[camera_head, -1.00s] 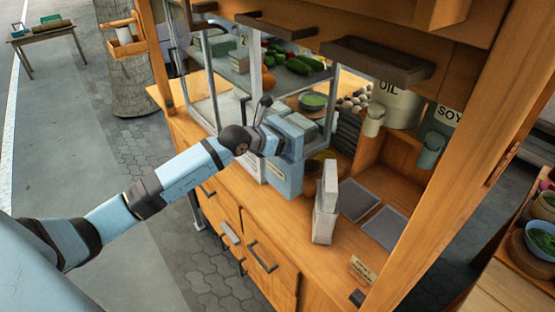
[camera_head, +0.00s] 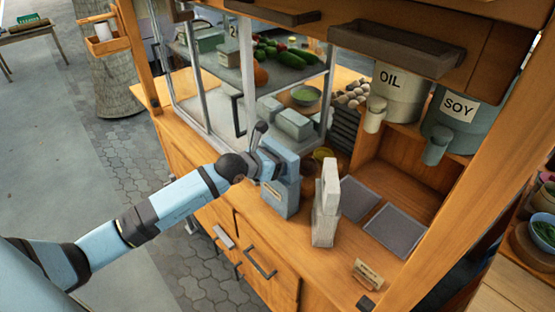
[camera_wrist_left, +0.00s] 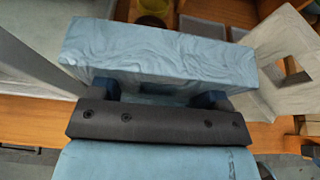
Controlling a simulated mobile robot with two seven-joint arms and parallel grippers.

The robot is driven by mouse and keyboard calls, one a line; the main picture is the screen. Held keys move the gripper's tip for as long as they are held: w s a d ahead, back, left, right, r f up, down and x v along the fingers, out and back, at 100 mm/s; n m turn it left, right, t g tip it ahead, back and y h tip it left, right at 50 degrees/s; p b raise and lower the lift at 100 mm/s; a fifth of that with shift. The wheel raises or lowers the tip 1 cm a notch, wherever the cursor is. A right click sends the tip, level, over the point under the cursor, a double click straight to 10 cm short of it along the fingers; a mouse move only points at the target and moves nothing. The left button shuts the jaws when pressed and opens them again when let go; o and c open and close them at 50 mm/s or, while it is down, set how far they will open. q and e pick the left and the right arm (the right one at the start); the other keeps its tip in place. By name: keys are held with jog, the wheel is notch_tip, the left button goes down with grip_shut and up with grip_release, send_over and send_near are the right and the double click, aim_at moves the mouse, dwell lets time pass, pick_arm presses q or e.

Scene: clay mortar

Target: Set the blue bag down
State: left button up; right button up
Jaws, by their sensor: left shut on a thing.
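The blue bag (camera_head: 281,190) is a light blue upright block on the wooden counter (camera_head: 330,263) in the head view. Whether its base touches the counter is not clear. My left gripper (camera_head: 268,164) is at its upper part, shut on it. In the left wrist view the top of the bag (camera_wrist_left: 160,50) spans the picture, with the dark gripper base (camera_wrist_left: 160,125) just below it and the fingers partly hidden under the bag. My right gripper is in neither view.
A pale grey block-shaped bag (camera_head: 325,212) stands just right of the blue bag. Flat grey trays (camera_head: 396,230) lie farther right. A glass case (camera_head: 240,90) with vegetables stands behind. A small label stand (camera_head: 368,273) is near the front edge.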

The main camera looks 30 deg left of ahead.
pick_arm(q)
jog(key=shift+f, duration=0.25)
jog(key=o, duration=0.9)
jog(key=shift+r, duration=0.1)
